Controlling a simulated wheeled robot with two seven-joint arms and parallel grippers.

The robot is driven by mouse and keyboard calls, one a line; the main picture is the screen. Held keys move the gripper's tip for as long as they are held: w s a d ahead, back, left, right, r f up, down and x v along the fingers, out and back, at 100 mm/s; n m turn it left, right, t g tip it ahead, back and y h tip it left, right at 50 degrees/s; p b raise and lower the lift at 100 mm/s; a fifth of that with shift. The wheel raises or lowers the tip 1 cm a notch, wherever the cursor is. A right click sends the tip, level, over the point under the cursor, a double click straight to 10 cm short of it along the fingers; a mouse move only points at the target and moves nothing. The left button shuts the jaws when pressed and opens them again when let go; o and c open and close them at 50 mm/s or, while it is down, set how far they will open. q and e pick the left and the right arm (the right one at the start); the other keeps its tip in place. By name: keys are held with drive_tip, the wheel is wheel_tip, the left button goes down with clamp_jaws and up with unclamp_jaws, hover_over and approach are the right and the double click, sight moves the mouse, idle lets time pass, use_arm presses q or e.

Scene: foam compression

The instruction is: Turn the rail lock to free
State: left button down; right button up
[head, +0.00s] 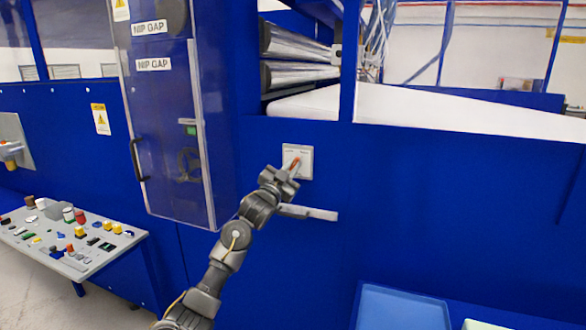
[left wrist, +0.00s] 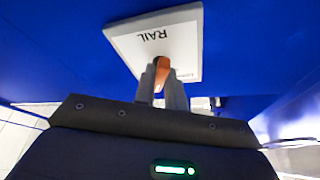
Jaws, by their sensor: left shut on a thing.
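The rail lock is a pale square plate (head: 304,151) on the blue machine front, with an orange lever (head: 295,162) on it. In the left wrist view the plate (left wrist: 178,42) reads "RAIL"; its smaller lettering is partly hidden and too small to read. My left gripper (head: 291,170) reaches up to the plate and is shut on the orange lever (left wrist: 161,70), whose end shows between the fingers. The lever looks tilted in the head view. My right gripper is not in view.
A tall blue cabinet (head: 165,115) with "NIP GAP" labels and a black handle stands left of the lock. Metal rollers (head: 300,45) lie above it. A blue tray (head: 400,308) is at lower right.

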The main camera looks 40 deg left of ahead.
use_arm(q)
drive_tip(key=shift+a+r+m+g+h, duration=0.15)
drive_tip(key=shift+m+h, duration=0.3)
drive_tip(key=shift+m, duration=0.65)
drive_tip(key=shift+d+r+m+g+h, duration=0.15)
drive_tip(key=shift+m+h, duration=0.3)
drive_tip(key=shift+m, duration=0.65)
drive_tip(key=shift+a, duration=0.1)
drive_tip(key=c, duration=1.5)
unclamp_jaws()
drive_tip(key=shift+f+m, duration=0.15)
drive_tip(key=shift+m, duration=0.15)
drive_tip(key=shift+o, duration=0.2)
drive_tip(key=shift+f, duration=0.1)
drive_tip(key=shift+s+f, duration=0.15)
drive_tip(key=shift+s, duration=0.1)
drive_tip(key=b+v, duration=0.3)
drive_tip(key=v, duration=0.7)
drive_tip(key=shift+b, duration=0.35)
drive_tip(key=shift+s, duration=0.1)
